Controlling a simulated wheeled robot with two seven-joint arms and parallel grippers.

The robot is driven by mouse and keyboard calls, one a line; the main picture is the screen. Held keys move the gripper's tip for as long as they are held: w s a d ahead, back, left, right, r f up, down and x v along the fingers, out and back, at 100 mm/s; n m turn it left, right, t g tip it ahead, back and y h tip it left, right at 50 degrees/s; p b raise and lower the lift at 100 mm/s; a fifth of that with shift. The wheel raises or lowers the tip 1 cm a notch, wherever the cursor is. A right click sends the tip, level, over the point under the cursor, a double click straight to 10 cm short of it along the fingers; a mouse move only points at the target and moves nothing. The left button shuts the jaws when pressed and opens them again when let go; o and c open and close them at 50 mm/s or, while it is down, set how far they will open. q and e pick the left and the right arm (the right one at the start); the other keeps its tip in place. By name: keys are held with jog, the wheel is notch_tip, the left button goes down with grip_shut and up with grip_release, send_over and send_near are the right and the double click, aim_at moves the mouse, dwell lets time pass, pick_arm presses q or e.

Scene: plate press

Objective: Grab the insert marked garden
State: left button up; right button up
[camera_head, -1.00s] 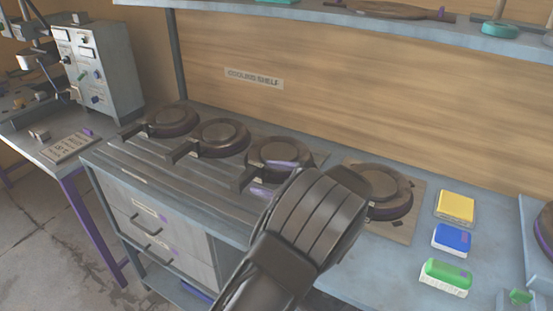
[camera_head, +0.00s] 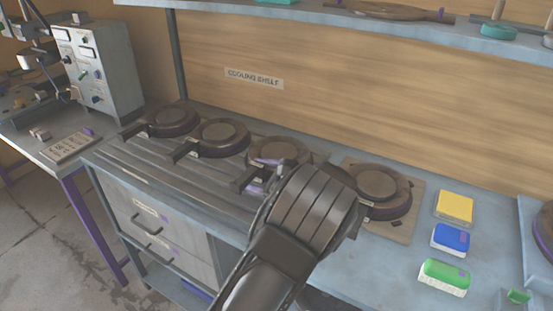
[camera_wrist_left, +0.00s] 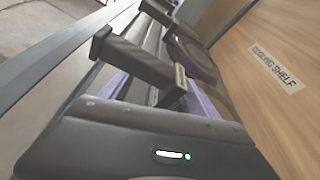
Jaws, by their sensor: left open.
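Several round dark inserts with bar handles lie in a row on the rack: a far-left one (camera_head: 172,118), a second (camera_head: 222,135), and a third (camera_head: 272,150) partly hidden by my left gripper. A fourth round piece (camera_head: 378,186) lies on a square board at the right. No marking reading garden is legible. My left gripper (camera_head: 261,175) is open, with purple-lined fingers at the third insert's handle. In the left wrist view, the dark handle (camera_wrist_left: 138,58) shows between the fingers of the gripper (camera_wrist_left: 160,92); I cannot tell whether they touch it. My right gripper is out of view.
Yellow (camera_head: 455,206), blue (camera_head: 452,239) and green (camera_head: 444,273) blocks lie on the bench at the right. A wooden back panel (camera_head: 330,110) with a cooling shelf sign rises behind the rack. A grey control box (camera_head: 105,70) stands at the left.

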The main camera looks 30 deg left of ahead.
pick_arm(q)
grip_shut()
dwell(0.8)
dwell(0.7)
